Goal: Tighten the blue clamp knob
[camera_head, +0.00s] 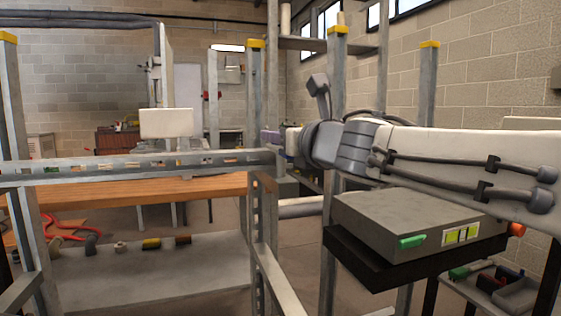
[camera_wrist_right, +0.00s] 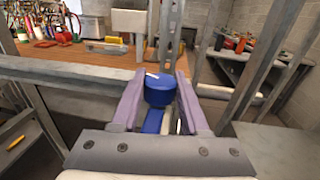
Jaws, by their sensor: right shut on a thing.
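The blue clamp knob (camera_wrist_right: 158,91) is in the middle of the right wrist view, a round cap with a small white mark on its top. A blue and white part (camera_wrist_right: 152,122) shows just below it. My right gripper (camera_wrist_right: 160,80) has its two purple fingers on either side of the knob and is shut on it. In the head view the right gripper (camera_head: 274,140) is at the end of the metal crossbar, and the knob is hidden there. My left gripper is not in view.
A perforated metal crossbar (camera_head: 140,166) runs left from the knob area between upright posts. A wooden bench (camera_head: 160,187) stands behind it. A grey box (camera_head: 415,222) with a green handle sits on a black stand under my right arm. Several small items lie on a low shelf (camera_head: 150,277).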

